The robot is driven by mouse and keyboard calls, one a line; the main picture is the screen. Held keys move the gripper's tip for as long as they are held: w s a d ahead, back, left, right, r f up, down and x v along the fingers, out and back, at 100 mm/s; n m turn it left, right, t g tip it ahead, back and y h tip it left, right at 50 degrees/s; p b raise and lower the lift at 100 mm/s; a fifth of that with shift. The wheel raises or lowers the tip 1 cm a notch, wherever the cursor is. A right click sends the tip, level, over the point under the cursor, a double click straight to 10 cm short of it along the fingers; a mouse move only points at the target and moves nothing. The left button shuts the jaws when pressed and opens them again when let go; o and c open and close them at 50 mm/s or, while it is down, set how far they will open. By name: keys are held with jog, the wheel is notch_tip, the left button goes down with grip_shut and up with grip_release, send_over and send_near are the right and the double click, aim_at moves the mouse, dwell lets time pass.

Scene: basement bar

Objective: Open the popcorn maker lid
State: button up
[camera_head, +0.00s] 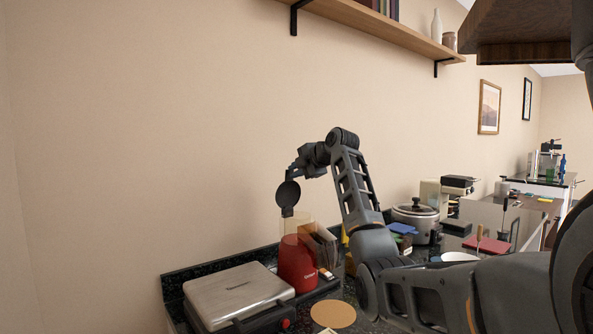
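The popcorn maker (298,265) is a red appliance on the dark counter near the wall.
A silver-lidded grill (235,293) sits front left of the popcorn maker. A brown-and-black block (322,246) stands close on its right. A round cork mat (333,314) lies in front. A slow cooker (415,213) is farther right. A wall shelf (385,25) hangs above.

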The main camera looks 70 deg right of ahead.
jog(key=b+v, duration=0.2)
jog(key=v, duration=0.5)
jog(key=shift+s+a+r, duration=0.15)
jog(key=shift+s+a, duration=0.1)
dwell(0.6)
